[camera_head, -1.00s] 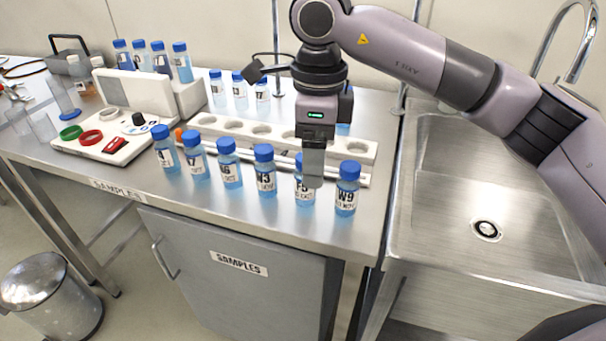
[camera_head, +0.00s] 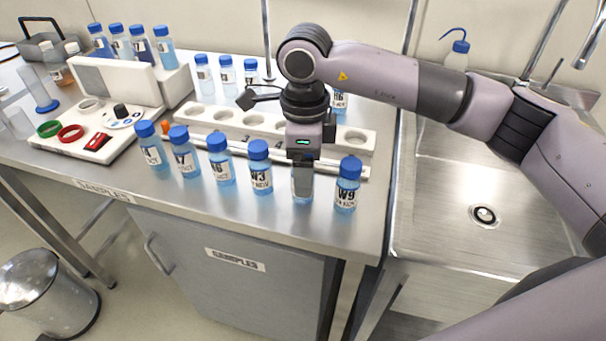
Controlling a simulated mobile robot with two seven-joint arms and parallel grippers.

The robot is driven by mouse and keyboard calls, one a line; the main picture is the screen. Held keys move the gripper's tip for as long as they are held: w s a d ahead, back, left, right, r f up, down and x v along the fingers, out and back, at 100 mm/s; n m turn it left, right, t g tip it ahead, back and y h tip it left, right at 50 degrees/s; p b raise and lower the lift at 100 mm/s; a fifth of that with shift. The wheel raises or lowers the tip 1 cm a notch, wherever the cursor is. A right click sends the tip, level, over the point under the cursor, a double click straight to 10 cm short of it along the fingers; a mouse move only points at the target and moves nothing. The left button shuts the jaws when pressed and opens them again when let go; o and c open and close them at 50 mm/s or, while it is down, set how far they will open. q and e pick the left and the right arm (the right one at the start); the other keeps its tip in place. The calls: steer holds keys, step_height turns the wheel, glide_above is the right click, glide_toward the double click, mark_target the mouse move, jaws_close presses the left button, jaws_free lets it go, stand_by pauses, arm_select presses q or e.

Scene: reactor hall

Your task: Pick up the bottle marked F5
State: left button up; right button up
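The bottle marked F5 (camera_head: 302,198) stands upright on the bench in the front row, between the W3 bottle (camera_head: 259,172) and the W9 bottle (camera_head: 347,186). My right gripper (camera_head: 302,178) points straight down over it, with a finger in front of its cap and upper body. The F5 label was readable earlier and is now mostly covered. Only a little blue shows at the bottle's base. I cannot tell whether the fingers are open or closed on the bottle. My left gripper is not in view.
Other blue-capped bottles stand to the left, including V7 (camera_head: 184,154). A white rack (camera_head: 190,116) with holes lies behind the row. More bottles stand at the back. A sink (camera_head: 455,180) is at the right. The bench front edge is close to the row.

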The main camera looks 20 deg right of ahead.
steer(key=c, duration=1.2)
steer(key=shift+r, duration=0.1)
